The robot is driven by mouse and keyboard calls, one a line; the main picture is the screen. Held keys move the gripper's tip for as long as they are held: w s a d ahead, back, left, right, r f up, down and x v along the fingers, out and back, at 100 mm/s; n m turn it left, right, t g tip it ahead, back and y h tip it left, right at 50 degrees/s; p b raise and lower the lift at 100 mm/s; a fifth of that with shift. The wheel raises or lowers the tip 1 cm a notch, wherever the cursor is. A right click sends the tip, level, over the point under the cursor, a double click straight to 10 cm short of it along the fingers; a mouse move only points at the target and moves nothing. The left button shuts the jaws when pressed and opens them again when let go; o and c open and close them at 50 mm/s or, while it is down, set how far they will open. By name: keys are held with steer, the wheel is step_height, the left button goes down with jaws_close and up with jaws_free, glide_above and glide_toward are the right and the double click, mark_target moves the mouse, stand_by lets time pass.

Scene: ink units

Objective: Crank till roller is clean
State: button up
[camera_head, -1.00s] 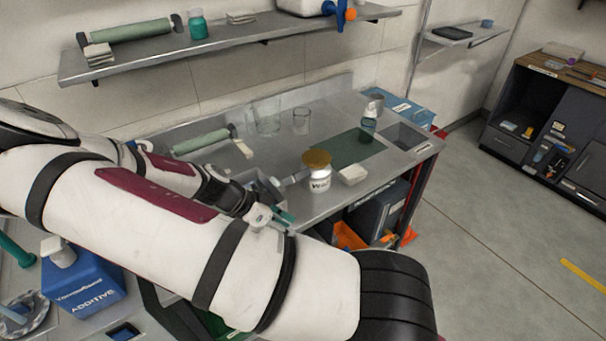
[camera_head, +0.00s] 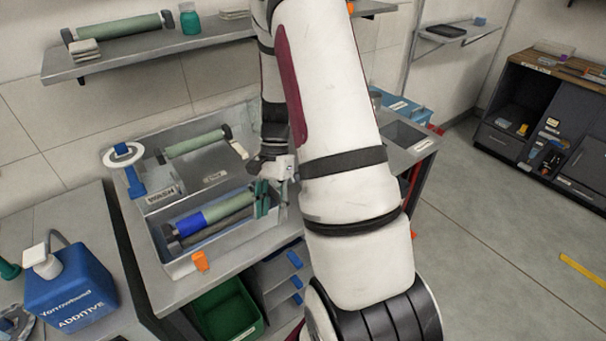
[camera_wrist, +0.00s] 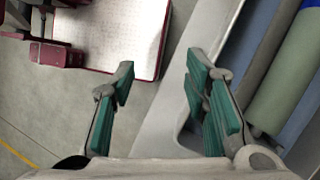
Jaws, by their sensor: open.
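A green roller with a blue-inked left end (camera_head: 215,212) lies in the left basin (camera_head: 168,268) of the metal wash unit, beside a darker roller (camera_head: 220,228). In the wrist view the green roller (camera_wrist: 287,85) shows at the right, with some blue at its top end. A white wheel on a blue post (camera_head: 123,155) stands at the unit's back left corner; I cannot tell if it is the crank. My gripper (camera_head: 270,197) is at the basin's right end. In the wrist view my gripper (camera_wrist: 160,95) is open and empty, its teal fingers beside the basin wall.
An orange part (camera_head: 201,260) sits on the basin's front. Another green roller (camera_head: 197,141) lies behind. A blue additive jug (camera_head: 68,290) stands at left; a green bin (camera_head: 228,310) is below. My arm hides the bench's middle.

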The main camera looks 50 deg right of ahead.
steer(key=s+d+r+t+y+b, duration=0.15)
steer(key=d+t, duration=0.25)
steer(key=d, duration=0.4)
steer(key=s+d+r+t+y+b, duration=0.1)
steer(key=s+d+r+t+b, duration=0.15)
steer(key=d, duration=0.55)
steer(key=s+d+r+t+y+b, duration=0.1)
steer(key=s+d+r+t, duration=0.15)
steer(key=d+t, duration=0.35)
steer(key=g, duration=0.1)
glide_toward(289, 181)
steer(key=shift+m, duration=0.4)
steer(key=w+f, duration=0.1)
steer(key=w+a+f, duration=0.1)
steer(key=w+f, duration=0.2)
steer(key=shift+w+a, duration=0.1)
steer(key=shift+a, duration=0.2)
jaws_close()
